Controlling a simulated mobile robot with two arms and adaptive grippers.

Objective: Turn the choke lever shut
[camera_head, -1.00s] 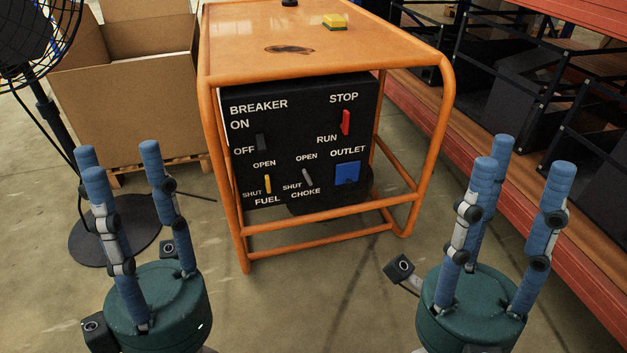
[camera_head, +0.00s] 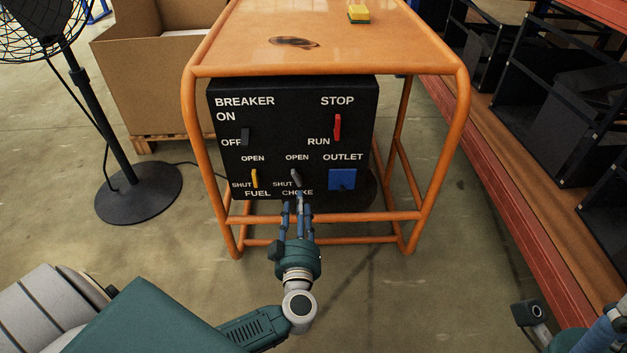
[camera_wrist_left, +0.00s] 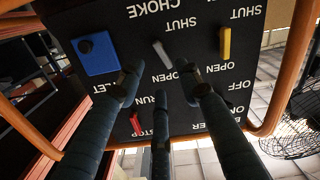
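The choke lever (camera_head: 296,178) is a small grey lever low on the generator's black panel (camera_head: 300,112), between the OPEN label above and the SHUT label at lower left. It slants slightly. The left wrist view shows the panel upside down, with the grey choke lever (camera_wrist_left: 161,53) just beyond my fingertips. My left gripper (camera_head: 299,200) is at the panel's lower edge, just below the lever. In the wrist view its three blue fingers (camera_wrist_left: 159,80) are apart with nothing between them; contact with the lever cannot be told. My right gripper (camera_head: 608,325) is only partly in view at lower right.
The yellow fuel lever (camera_head: 254,178) is left of the choke; the blue outlet (camera_head: 342,179) is right. The red stop/run switch (camera_head: 338,127) and breaker switch (camera_head: 245,136) are above. An orange frame (camera_head: 330,217) surrounds the panel. A fan (camera_head: 90,95) stands left, shelving (camera_head: 520,140) right.

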